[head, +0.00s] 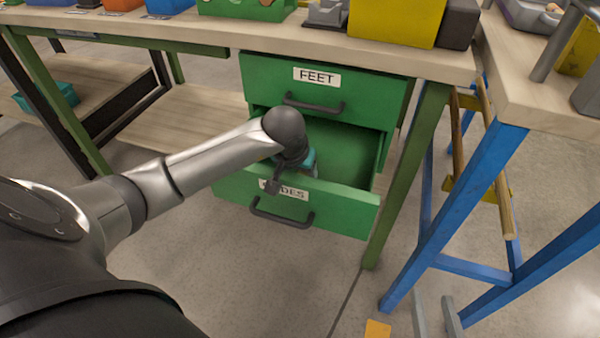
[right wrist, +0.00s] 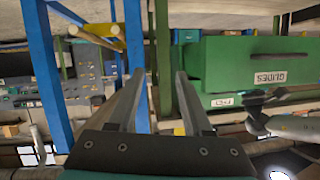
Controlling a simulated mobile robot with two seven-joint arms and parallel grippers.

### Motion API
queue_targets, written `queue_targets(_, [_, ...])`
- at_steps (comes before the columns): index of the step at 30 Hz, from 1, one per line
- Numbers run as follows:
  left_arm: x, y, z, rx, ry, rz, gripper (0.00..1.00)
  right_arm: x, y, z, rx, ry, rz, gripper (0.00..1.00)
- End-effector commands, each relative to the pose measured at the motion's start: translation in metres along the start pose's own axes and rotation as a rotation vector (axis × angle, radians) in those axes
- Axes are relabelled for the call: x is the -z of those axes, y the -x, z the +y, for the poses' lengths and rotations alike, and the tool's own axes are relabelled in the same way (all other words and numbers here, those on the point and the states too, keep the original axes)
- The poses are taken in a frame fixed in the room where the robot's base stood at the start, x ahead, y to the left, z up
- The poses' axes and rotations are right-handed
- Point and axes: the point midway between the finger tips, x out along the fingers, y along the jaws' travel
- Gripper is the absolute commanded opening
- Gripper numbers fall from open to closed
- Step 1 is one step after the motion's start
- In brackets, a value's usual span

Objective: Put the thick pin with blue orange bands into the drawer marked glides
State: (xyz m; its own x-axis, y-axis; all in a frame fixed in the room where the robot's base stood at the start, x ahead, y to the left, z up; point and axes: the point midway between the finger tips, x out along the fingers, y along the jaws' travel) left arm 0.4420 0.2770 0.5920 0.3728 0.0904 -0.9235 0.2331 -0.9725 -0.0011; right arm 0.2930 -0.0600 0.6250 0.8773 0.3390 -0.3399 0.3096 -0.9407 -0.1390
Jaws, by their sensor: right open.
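The drawer marked glides (head: 345,213) is pulled open below the closed drawer marked FEET. It also shows upside down in the right wrist view (right wrist: 240,72). My left arm reaches over its front, and my left gripper (head: 310,160) is down at the open drawer, mostly hidden behind its own wrist; its fingers do not show. My right gripper (head: 433,302) is low at the bottom edge, right of the drawer. In the right wrist view its fingers (right wrist: 161,76) are apart with nothing between them. I cannot see the thick pin with blue orange bands in either view.
The closed FEET drawer (head: 325,92) hangs under the bench top (head: 280,40), which holds several bins. A green leg (head: 405,175) and a blue trestle leg (head: 455,215) stand between the drawer and the right side. Floor in front of the drawer is clear.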

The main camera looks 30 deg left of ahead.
Motion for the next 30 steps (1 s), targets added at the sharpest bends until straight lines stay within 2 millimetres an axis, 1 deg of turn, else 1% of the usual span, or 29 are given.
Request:
queue_targets(5, [0.0, 0.0, 0.0, 0.0, 0.0, 0.0, 0.64, 0.001, 0.0, 0.0, -0.001, 0.001, -0.003, 0.5])
queue_targets(10, [0.001, 0.004, 0.0, 0.0, 0.0, -0.001, 0.64, 0.0, 0.0, 0.004, -0.012, 0.009, -0.045, 0.5])
queue_targets(20, [0.002, 0.029, 0.0, 0.0, -0.001, 0.001, 0.64, -0.008, 0.008, 0.022, -0.06, 0.032, -0.232, 0.5])
queue_targets(30, [0.002, 0.055, 0.0, 0.0, -0.001, 0.001, 0.64, -0.016, 0.027, 0.042, -0.12, 0.045, -0.432, 0.5])
